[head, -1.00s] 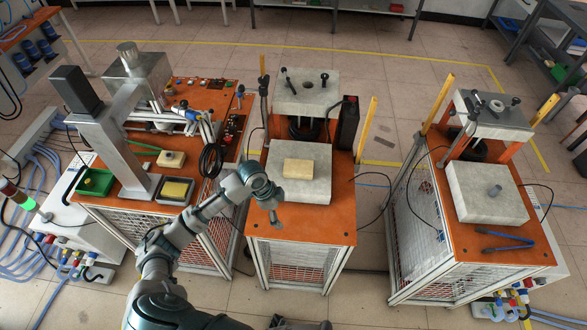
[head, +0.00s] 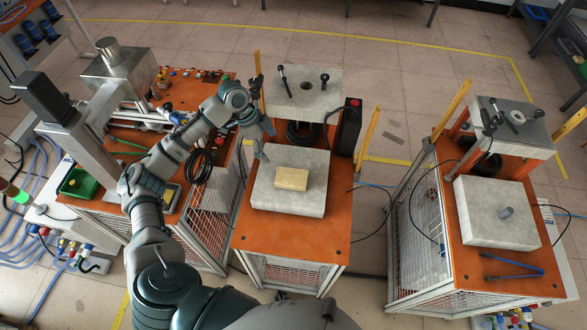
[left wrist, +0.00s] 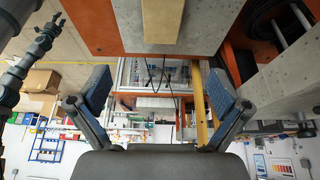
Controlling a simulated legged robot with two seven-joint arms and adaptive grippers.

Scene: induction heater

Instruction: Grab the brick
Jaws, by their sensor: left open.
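The yellow-tan brick (head: 291,178) lies flat on a grey stone-like block (head: 262,193) on the middle orange-topped stand. My left gripper (head: 266,143) is open and empty, behind and to the left of the brick, near the far left corner of the block. In the left wrist view the brick (left wrist: 163,20) shows at the top edge, partly cut off, on the grey block (left wrist: 97,25). The two blue-padded fingers of my left gripper (left wrist: 159,91) stand wide apart there, with nothing between them. My right gripper is not in view.
A grey press plate (head: 303,95) with black handles stands behind the block. Yellow posts (head: 368,138) flank the stand. The left table (head: 128,153) holds a metal machine and a green tray (head: 80,183). A similar stand (head: 497,212) is at right, with floor between.

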